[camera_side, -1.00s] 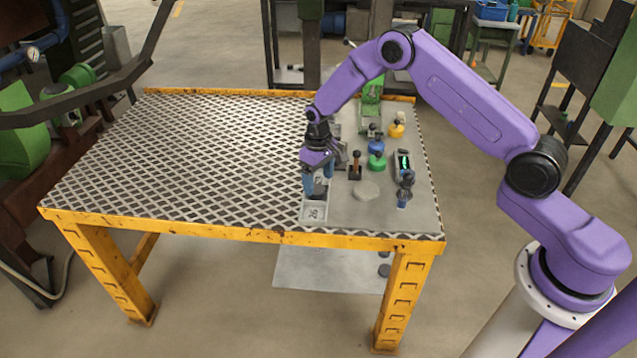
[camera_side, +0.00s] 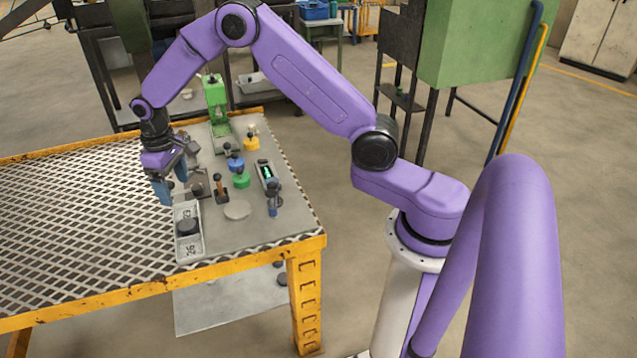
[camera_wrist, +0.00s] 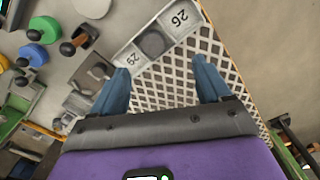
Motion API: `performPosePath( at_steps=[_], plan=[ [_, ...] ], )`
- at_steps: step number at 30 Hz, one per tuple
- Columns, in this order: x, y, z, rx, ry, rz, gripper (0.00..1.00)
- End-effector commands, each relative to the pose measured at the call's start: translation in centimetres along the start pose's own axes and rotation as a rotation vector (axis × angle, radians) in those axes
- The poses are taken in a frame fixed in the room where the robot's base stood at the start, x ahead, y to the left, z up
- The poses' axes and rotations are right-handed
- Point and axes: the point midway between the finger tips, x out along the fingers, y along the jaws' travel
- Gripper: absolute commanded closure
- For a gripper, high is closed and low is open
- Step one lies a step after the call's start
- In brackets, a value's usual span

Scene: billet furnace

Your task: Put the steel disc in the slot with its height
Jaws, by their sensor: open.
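My gripper (camera_side: 175,190) is open above the table at the tray's far end, near the 29 label. In the wrist view my gripper (camera_wrist: 163,74) has its two blue fingers wide apart with nothing between them, and the disc is beyond the fingertips. The disc's height cannot be read, and the wrist display is cut off.
Right of the tray are a flat grey round piece (camera_side: 237,210), a wooden-handled stamp (camera_side: 221,189), green (camera_side: 241,180) and blue (camera_side: 235,163) knobs, and a device with a green display (camera_side: 267,173). A green press (camera_side: 217,100) stands behind. The slatted table left of the tray is clear.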

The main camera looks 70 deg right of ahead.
Motion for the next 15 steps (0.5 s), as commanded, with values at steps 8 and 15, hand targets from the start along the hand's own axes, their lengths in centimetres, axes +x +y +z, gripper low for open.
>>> performPosePath(
  at_steps=[8,15],
  plan=[
    [-6.0,-6.8,7.5,-0.215,0.012,-0.002,0.23],
    [-9.5,-10.2,16.4,-0.404,0.018,-0.005,0.23]
  ],
)
